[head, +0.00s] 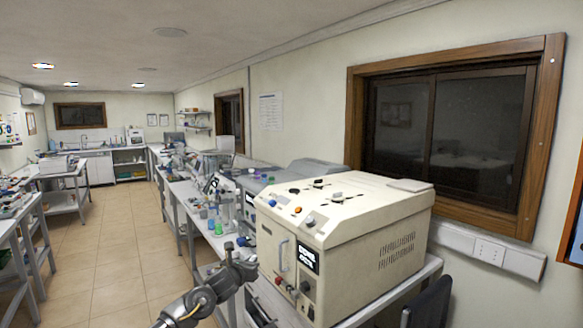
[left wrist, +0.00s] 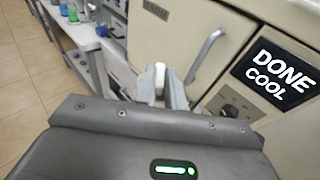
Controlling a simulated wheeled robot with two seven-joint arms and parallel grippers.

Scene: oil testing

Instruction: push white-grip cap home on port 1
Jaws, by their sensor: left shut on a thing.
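My left gripper (head: 236,262) is at the front left side of the cream machine (head: 370,225), low beside its front panel. In the left wrist view its two grey fingers (left wrist: 160,86) are shut on a small white piece (left wrist: 160,70). This looks like the grip of the white-grip cap; the rest of it is hidden by the fingers. The machine's top carries several dark knobs or caps (head: 318,184). I cannot tell which of these places is port 1. My right gripper is not in view.
The machine's display (left wrist: 275,75) reads DONE COOL, with a door handle (left wrist: 205,53) beside it. A bench with bottles and instruments (head: 210,205) runs along the wall behind. A dark chair back (head: 430,303) stands at the right. The tiled floor (head: 125,250) at left is clear.

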